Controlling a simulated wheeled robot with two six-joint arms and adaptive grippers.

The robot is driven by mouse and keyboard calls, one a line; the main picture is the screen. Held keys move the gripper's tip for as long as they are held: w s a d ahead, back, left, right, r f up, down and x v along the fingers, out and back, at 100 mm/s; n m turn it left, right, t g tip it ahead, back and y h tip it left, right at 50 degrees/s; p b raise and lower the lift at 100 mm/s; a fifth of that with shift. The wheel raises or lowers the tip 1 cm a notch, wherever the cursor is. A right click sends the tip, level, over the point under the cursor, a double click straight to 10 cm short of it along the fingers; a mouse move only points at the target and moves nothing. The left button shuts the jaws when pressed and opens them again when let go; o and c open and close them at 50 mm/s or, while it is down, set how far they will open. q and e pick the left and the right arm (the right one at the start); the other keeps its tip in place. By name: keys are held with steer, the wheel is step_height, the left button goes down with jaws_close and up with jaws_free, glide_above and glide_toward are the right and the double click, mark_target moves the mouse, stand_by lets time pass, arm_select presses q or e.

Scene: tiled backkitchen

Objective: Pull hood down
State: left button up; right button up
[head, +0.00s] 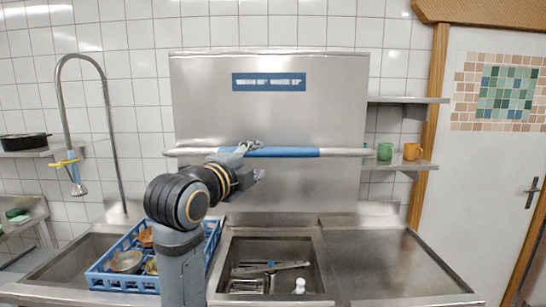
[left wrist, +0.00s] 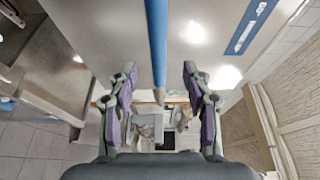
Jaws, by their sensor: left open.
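The hood (head: 270,95) is a large stainless steel box, raised above the sink counter. Its long horizontal bar handle (head: 345,152) has a blue middle section and crosses the lower part of the hood. My left gripper (head: 254,160) is at the blue section, left of its middle. In the left wrist view the handle (left wrist: 157,45) runs between the two spread fingers of my left gripper (left wrist: 159,75), with a gap on each side. The fingers are open and not shut on the bar. My right gripper is not in view.
A blue rack (head: 112,280) with dishes stands in the left sink. Metal utensils (head: 270,270) lie in the middle basin below the hood. The right counter (head: 400,265) is clear. A tall tap (head: 110,130) stands at left. Green and orange mugs (head: 412,152) sit on the right shelf.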

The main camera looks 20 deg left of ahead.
mark_target(271, 153)
arm_select(q)
steer(key=w+p, duration=0.1)
steer(key=w, duration=0.2)
steer(key=w+p, duration=0.2)
steer(key=w, duration=0.1)
steer(key=w+d+p, duration=0.1)
steer(key=w+p, duration=0.1)
steer(key=w, duration=0.1)
steer(key=shift+w+f, duration=0.1)
steer(key=shift+w, duration=0.3)
steer(key=shift+w+f, duration=0.15)
steer(key=shift+w, duration=0.35)
jaws_close()
